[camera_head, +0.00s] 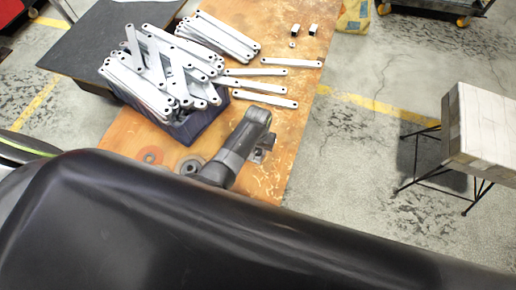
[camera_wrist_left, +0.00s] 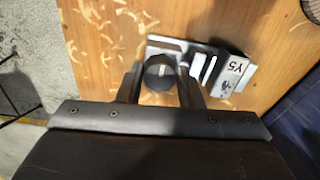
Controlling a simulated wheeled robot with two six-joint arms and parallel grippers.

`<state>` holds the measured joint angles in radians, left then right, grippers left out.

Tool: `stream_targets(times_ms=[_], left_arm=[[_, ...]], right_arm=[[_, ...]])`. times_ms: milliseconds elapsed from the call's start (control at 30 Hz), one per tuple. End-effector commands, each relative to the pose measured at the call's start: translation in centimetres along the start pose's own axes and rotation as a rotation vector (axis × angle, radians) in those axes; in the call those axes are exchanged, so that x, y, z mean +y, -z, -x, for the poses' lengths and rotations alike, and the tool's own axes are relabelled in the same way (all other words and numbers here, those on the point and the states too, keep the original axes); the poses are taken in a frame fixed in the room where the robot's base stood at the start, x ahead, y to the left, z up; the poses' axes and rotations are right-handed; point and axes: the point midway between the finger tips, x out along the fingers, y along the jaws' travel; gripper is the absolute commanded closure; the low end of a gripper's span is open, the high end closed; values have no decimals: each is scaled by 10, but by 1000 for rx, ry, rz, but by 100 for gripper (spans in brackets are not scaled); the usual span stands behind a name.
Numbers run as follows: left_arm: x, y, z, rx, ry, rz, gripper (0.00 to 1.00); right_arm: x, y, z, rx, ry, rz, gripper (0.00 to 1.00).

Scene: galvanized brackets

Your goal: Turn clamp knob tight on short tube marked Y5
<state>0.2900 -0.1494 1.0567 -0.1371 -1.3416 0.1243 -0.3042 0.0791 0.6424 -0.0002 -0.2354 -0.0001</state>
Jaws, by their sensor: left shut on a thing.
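In the left wrist view a round black clamp knob (camera_wrist_left: 158,74) with a pale pointer line sits on a grey metal clamp (camera_wrist_left: 196,64). The short tube (camera_wrist_left: 231,74) is a light block marked Y5, lying beside the clamp's jaws to the right of the knob. My left gripper (camera_wrist_left: 159,80) is shut on the knob, one finger on each side of it. My right gripper is not in view.
A dark blue bin (camera_head: 190,128) heaped with galvanized brackets stands on the wooden table (camera_head: 290,130). Several flat brackets (camera_head: 258,99) and small metal blocks (camera_head: 313,30) lie farther back. A pale box (camera_head: 485,125) on a wire stand is off to the right.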

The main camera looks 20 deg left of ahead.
Motion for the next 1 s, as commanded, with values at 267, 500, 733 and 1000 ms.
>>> stream_targets(times_ms=[267,500,733,1000], left_arm=[[0,0,1,-1,0,-16,90],[0,-1,3,-4,0,-262,90],[0,-1,3,-4,0,-533,90],[0,-1,2,-4,-1,-849,90]], right_arm=[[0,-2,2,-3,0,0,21],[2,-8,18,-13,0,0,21],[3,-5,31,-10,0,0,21],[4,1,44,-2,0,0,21]])
